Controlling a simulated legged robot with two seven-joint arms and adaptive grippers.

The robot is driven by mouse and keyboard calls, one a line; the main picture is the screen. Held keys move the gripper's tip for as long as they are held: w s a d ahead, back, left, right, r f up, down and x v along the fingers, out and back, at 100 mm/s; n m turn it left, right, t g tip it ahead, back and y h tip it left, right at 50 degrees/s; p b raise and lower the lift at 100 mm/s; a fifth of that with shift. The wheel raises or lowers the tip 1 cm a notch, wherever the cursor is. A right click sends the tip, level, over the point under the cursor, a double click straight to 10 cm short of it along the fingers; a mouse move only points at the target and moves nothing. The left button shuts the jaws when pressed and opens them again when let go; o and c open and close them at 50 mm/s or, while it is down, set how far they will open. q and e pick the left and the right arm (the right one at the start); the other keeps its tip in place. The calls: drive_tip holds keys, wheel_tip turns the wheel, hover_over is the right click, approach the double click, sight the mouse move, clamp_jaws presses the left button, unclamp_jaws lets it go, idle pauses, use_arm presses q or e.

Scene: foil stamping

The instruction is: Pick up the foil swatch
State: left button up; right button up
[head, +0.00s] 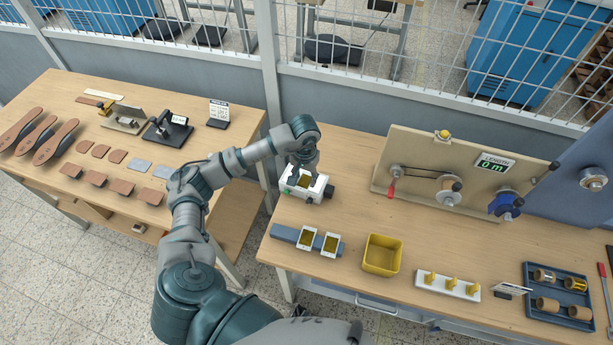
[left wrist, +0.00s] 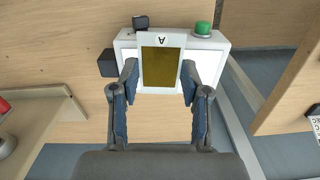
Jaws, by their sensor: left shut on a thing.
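The foil swatch is a white card marked "A" with a gold foil panel (left wrist: 162,66). In the left wrist view it stands between the fingers of my left gripper (left wrist: 159,84), which is shut on its side edges. In the head view the gripper (head: 304,167) reaches down to the swatch (head: 306,181) at a small white device (head: 292,188) with a green button. I cannot tell whether the card touches the device. Two similar gold swatches (head: 306,239) stand on a blue-grey holder (head: 284,233) nearer the front edge. My right gripper is out of view.
On the same bench are a yellow bin (head: 381,254), a white strip with gold pieces (head: 447,286), a blue tray of rolls (head: 557,278) and a cranked board with a length display (head: 494,162). Another bench (head: 90,187) with leather pieces stands left, across a gap.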

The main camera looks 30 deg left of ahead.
use_arm(q)
drive_tip(key=s+d+r+b, duration=0.1)
drive_tip(key=s+d, duration=0.3)
drive_tip(key=s, duration=0.9)
drive_tip(key=shift+r+b, duration=0.3)
drive_tip(key=shift+b, duration=0.5)
drive_tip(key=shift+d, duration=0.15)
